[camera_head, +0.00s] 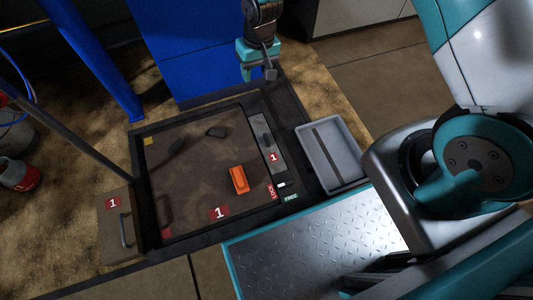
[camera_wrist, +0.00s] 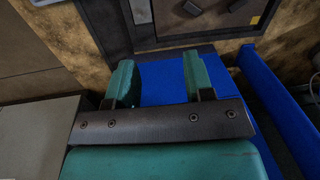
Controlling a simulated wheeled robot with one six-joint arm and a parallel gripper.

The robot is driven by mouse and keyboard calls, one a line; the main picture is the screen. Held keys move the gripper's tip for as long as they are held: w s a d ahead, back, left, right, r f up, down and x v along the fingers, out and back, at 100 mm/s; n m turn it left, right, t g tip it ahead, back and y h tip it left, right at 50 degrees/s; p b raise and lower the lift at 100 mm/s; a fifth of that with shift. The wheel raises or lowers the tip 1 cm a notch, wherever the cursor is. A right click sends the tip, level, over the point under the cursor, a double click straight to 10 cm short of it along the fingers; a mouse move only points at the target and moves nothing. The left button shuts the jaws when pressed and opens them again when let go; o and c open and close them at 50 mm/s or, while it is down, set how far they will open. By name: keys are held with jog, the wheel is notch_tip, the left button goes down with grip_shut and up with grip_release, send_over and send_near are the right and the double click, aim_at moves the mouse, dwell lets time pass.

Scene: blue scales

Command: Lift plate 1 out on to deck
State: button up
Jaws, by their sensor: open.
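Three things bear a red "1": a narrow grey plate (camera_head: 273,145) with a dark handle along the right side of the brown recessed deck (camera_head: 190,190), a brown plate (camera_head: 112,240) with a grey handle at the left, and the deck's front edge. I cannot tell for sure which is plate 1. My gripper (camera_head: 258,62) is open and empty beyond the deck's far edge, apart from all three. In the wrist view its teal fingers (camera_wrist: 158,62) are spread over a blue surface, with part of the grey plate (camera_wrist: 141,12) at the top edge.
An orange block (camera_head: 239,179) and two small dark pieces (camera_head: 216,132) lie on the deck. LOCK and FREE labels (camera_head: 290,197) sit at its front right corner. A grey tray (camera_head: 348,158) stands to the right. A blue post (camera_head: 100,62) and blue panel (camera_head: 205,55) rise behind.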

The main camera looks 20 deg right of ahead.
jog(key=m+h+b, duration=0.1)
jog(key=b, duration=0.6)
send_over(267, 138)
notch_tip(267, 138, down, 23)
jog(key=f+b, duration=0.2)
jog(key=f, duration=0.2)
jog(key=f+b, duration=0.3)
jog(key=f, duration=0.1)
jog(key=f+b, duration=0.2)
jog(key=f, duration=0.2)
jog(key=shift+s+a+b, duration=0.2)
jog(key=shift+a+b, duration=0.1)
jog(key=shift+b, duration=0.1)
jog(key=f+b, duration=0.5)
jog(key=shift+w+d+f, duration=0.1)
jog(key=shift+w+d, duration=0.2)
grip_shut()
